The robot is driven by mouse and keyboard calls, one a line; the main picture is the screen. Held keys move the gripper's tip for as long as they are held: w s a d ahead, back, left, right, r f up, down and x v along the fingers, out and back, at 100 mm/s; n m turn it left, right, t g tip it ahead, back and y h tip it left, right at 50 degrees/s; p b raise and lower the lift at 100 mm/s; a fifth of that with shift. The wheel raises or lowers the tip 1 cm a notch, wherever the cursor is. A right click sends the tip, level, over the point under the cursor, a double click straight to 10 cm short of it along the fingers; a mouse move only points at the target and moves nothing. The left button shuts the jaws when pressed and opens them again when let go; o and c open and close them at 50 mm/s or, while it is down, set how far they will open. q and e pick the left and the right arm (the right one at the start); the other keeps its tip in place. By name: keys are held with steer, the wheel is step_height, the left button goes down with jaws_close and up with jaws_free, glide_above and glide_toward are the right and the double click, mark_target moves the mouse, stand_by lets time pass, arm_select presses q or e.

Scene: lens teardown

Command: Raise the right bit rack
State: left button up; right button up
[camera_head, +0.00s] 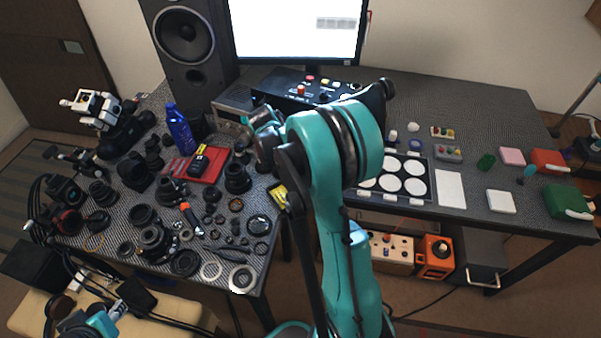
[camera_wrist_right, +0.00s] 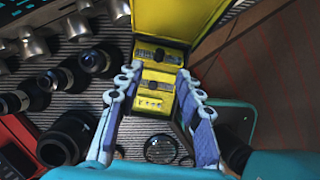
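In the right wrist view a yellow case (camera_wrist_right: 177,14) stands tilted at the top, with a yellow bit rack (camera_wrist_right: 156,84) below it holding several metal bits in rows. I cannot tell from this which of its racks is the right one. My right gripper (camera_wrist_right: 158,72) is open, its fingers either side of the rack. Whether the fingertips touch it is unclear. In the head view the yellow case (camera_head: 278,195) shows beside my right forearm at the table's edge, and the right fingers are hidden. My left gripper (camera_head: 120,304) is only partly visible at lower left; its opening is unclear.
Many lenses and rings (camera_head: 155,240) crowd the left table. A red tray (camera_head: 208,170) and a blue bottle (camera_head: 180,130) stand behind them. A monitor (camera_head: 295,30) and speaker (camera_head: 185,40) are at the back. The right table (camera_head: 450,215) has free room along its front.

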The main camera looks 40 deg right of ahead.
steer(key=shift+v, duration=1.4)
